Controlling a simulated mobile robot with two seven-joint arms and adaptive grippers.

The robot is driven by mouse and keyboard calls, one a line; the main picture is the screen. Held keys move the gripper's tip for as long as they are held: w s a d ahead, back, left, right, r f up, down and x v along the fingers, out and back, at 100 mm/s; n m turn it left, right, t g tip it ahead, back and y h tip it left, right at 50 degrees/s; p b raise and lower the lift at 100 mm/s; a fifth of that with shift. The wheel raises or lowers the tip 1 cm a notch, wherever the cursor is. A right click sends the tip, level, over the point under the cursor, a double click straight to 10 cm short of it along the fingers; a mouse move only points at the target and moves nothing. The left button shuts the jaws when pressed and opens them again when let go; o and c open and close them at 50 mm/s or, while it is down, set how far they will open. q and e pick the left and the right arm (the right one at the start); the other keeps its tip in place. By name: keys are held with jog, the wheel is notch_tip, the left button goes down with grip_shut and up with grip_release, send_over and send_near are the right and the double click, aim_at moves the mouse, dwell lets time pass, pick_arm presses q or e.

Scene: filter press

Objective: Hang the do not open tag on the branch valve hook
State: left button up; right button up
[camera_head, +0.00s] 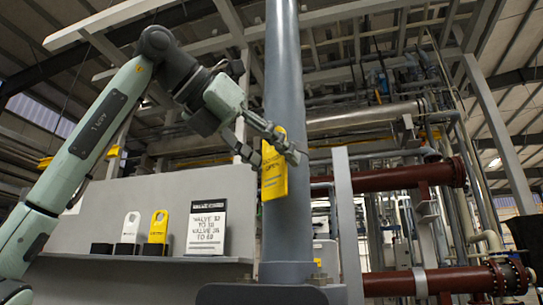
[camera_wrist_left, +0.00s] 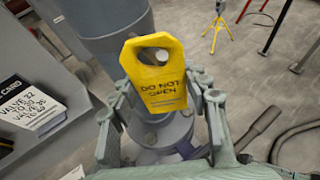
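The yellow do not open tag (camera_head: 274,178) is upright in front of a thick grey vertical pipe. My left gripper (camera_head: 276,154) has one finger at each side edge of the tag and appears closed on it. In the left wrist view the tag (camera_wrist_left: 160,85) faces me with its lettering readable, between the fingertips of my left gripper (camera_wrist_left: 160,88). A small pale round shape shows through the tag's hole; I cannot tell whether it is the hook. I cannot make out the branch valve hook in either view. My right gripper is out of view.
The grey pipe (camera_head: 282,70) rises close behind the tag. A shelf (camera_head: 140,258) at left carries a white tag (camera_head: 131,226), another yellow tag (camera_head: 158,225), an empty black stand (camera_head: 101,248) and a valve card (camera_head: 206,228). A grey post (camera_head: 347,220) stands right of the pipe.

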pick_arm(q)
jog(key=o, duration=0.4)
jog(key=shift+w, duration=0.1)
jog(key=shift+o, duration=0.2)
jog(key=v, duration=1.2)
jog(key=shift+d, duration=0.15)
jog(key=x, duration=1.2)
jog(key=shift+f, duration=0.1)
jog(key=shift+s+r, duration=0.35)
jog(key=shift+r, duration=0.05)
jog(key=shift+s+a+r, duration=0.2)
jog(key=shift+s+a, duration=0.15)
jog(key=shift+s, duration=0.05)
